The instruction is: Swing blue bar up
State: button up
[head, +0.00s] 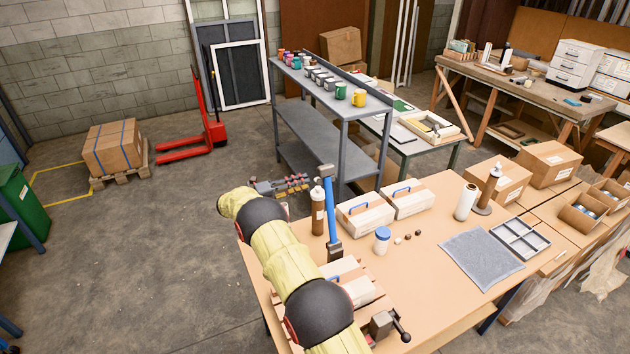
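The blue bar (330,207) stands nearly upright at the left side of the wooden workbench, leaning slightly left at the top. It has a grey block at its upper end and a dark grey block at its foot. My arm, in a yellow sleeve, rises from the bottom of the picture and bends left of the bar. My gripper (306,183) appears as a small grey and red shape beyond the bend, just left of the bar's upper part. It looks apart from the bar. Its fingers are too small to tell open from shut.
A brown bottle (318,212) stands close left of the bar. Boxes with blue handles (366,217) and a blue-lidded jar (382,240) are to its right. A grey metal device with a black-knobbed lever (382,325) sits at the front edge. A grey shelf (330,110) stands behind.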

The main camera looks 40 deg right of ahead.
jog(key=v, duration=0.3)
jog(key=shift+w+a+r, duration=0.1)
jog(key=shift+w+a, duration=0.05)
jog(key=shift+a, duration=0.2)
